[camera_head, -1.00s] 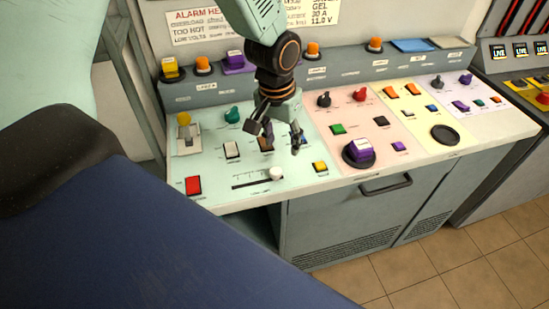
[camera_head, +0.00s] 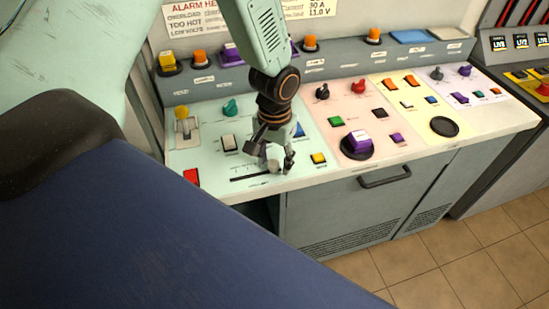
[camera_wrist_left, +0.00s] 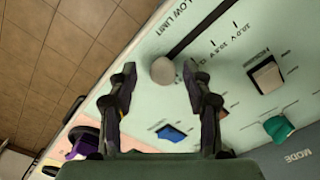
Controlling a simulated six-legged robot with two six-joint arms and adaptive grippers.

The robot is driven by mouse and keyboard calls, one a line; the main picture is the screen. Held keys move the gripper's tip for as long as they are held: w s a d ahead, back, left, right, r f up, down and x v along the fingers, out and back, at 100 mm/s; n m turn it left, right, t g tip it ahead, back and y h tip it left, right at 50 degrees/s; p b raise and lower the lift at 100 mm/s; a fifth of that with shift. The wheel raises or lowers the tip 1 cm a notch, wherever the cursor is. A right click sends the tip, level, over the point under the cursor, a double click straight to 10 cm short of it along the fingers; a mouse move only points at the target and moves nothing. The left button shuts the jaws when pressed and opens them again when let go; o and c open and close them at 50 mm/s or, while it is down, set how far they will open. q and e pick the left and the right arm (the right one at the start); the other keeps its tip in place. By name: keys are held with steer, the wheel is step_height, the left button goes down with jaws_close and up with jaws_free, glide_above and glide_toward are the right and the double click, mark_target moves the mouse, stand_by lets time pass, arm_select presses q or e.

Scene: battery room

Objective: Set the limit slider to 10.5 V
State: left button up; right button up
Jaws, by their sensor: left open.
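The limit slider has a round whitish knob (camera_head: 273,167), also in the left wrist view (camera_wrist_left: 163,70). It sits at one end of its dark slot (camera_wrist_left: 200,32), on the right in the head view. In the left wrist view the scale beside the slot reads LOW LIMIT, with small voltage marks such as 10.0 V and 10.5 V. My left gripper (camera_head: 276,166) is open, pointing down over the knob. In the wrist view its fingers (camera_wrist_left: 159,74) stand on either side of the knob, with gaps showing. My right gripper is not in view.
A red button (camera_head: 191,177) lies left of the slot and a yellow one (camera_head: 318,159) to its right. A white rocker (camera_head: 229,143) and a blue switch (camera_wrist_left: 171,133) are close to the gripper. The panel's front edge is just below the slider.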

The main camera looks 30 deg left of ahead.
arm_select(q)
steer(key=shift+a+f, duration=0.1)
steer(key=shift+a, duration=0.1)
steer(key=shift+c, duration=0.2)
steer(key=shift+c, duration=0.6)
steer(key=shift+d, duration=0.1)
steer(key=c, duration=0.5)
jaws_close()
